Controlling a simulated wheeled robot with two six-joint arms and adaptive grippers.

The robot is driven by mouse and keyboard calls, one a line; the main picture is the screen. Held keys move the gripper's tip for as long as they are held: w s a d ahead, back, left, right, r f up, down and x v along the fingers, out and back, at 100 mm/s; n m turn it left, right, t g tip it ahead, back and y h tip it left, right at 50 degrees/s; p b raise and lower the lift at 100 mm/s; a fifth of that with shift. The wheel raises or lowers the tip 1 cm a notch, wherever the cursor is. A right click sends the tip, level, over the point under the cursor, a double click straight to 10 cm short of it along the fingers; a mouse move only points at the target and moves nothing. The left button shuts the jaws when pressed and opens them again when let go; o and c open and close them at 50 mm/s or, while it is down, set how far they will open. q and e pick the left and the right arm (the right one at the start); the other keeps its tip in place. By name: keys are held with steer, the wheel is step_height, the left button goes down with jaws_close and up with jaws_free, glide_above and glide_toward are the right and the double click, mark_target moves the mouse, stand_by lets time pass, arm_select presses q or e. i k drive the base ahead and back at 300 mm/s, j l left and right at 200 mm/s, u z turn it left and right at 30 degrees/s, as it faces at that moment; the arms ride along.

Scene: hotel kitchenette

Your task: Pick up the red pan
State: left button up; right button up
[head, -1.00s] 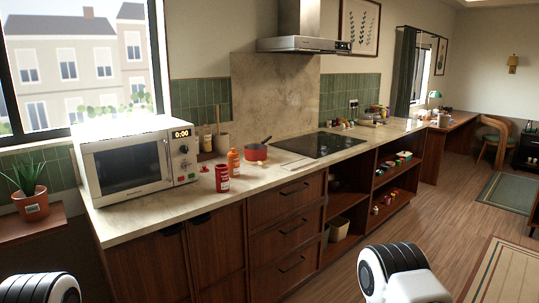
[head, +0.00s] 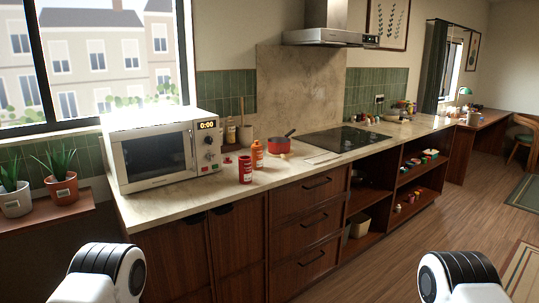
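The red pan (head: 279,145) is small, with a dark handle that rises to the upper right. It stands on the pale stone counter (head: 180,202), left of the black cooktop and behind the orange bottle. Both of my arms show only as white and black links at the bottom edge, left and right, well short of the counter. Neither of my grippers is in view.
A white microwave (head: 162,150) stands on the counter's left. A red can (head: 245,170) and an orange bottle (head: 257,154) stand in front of the pan. A black cooktop (head: 346,139) lies to the right under a range hood (head: 330,37). Wooden floor (head: 408,225) is clear at right.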

mark_target(278, 146)
steer(key=i+u, duration=0.1)
steer(key=u, duration=0.25)
steer(key=l+u, duration=0.15)
steer(key=u, duration=0.2)
steer(key=i+l+u, duration=0.1)
steer(key=u, duration=0.3)
steer(key=i+l+u, duration=0.2)
steer(key=l+u, duration=0.15)
steer(key=l, duration=0.6)
steer(key=i+l+u, duration=0.1)
steer(key=l+u, duration=0.2)
steer(key=l, duration=0.65)
steer(key=l+u, duration=0.35)
steer(key=l, duration=0.6)
